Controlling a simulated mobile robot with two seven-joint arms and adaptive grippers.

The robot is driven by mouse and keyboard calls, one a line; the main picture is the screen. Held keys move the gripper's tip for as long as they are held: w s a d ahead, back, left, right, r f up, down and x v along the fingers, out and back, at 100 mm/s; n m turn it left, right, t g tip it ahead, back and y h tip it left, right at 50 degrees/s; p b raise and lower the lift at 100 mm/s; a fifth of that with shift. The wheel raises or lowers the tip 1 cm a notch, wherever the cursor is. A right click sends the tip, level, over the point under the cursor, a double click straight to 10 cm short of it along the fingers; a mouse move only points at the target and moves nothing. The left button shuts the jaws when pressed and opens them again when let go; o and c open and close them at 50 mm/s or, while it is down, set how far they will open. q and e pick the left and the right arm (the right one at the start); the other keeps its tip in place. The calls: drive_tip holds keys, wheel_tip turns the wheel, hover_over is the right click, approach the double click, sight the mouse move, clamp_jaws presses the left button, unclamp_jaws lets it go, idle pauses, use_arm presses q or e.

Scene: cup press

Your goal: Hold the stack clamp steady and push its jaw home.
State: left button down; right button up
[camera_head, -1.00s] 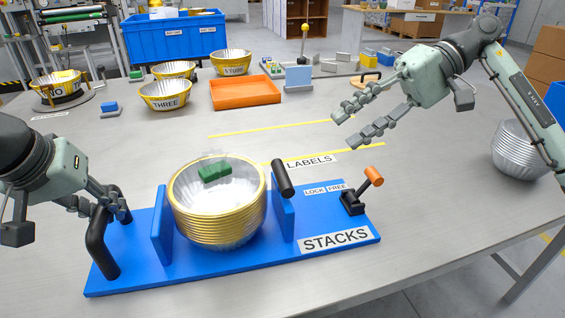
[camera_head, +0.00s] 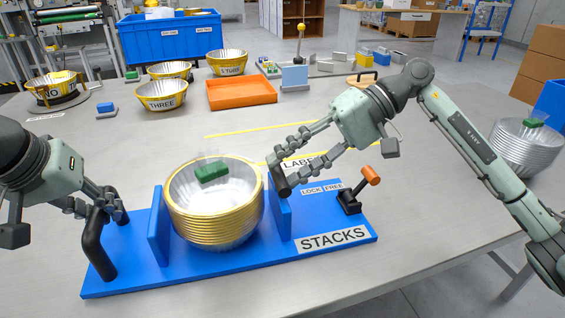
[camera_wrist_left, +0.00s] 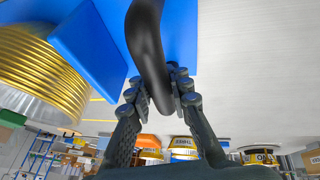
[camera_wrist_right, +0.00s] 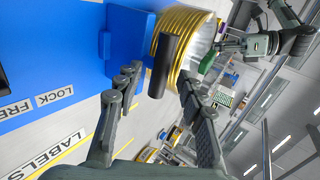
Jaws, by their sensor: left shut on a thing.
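The blue stack clamp (camera_head: 190,268) lies on the table, with a stack of gold-rimmed cups (camera_head: 215,222) between its fixed plate (camera_head: 158,228) and its jaw (camera_head: 281,210). A green block (camera_head: 211,172) lies in the top cup. I cannot tell whether the jaw touches the stack. My left gripper (camera_head: 100,207) is shut on the clamp's black bent handle (camera_head: 97,250); it also shows in the left wrist view (camera_wrist_left: 160,90). My right gripper (camera_head: 279,172) is open at the jaw's black grip (camera_wrist_right: 163,66), its fingers on either side. The orange-knobbed lever (camera_head: 370,175) leans right, toward FREE.
Another cup stack (camera_head: 522,152) stands at the table's right. Behind are an orange tray (camera_head: 241,92), yellow-banded cups (camera_head: 163,96) and a blue bin (camera_head: 170,40).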

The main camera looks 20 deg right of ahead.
sight(259, 174)
clamp_jaws()
idle(0.3)
drive_tip(key=shift+w+a, duration=0.1)
drive_tip(key=shift+a, duration=2)
unclamp_jaws()
drive_tip(key=shift+d, duration=0.1)
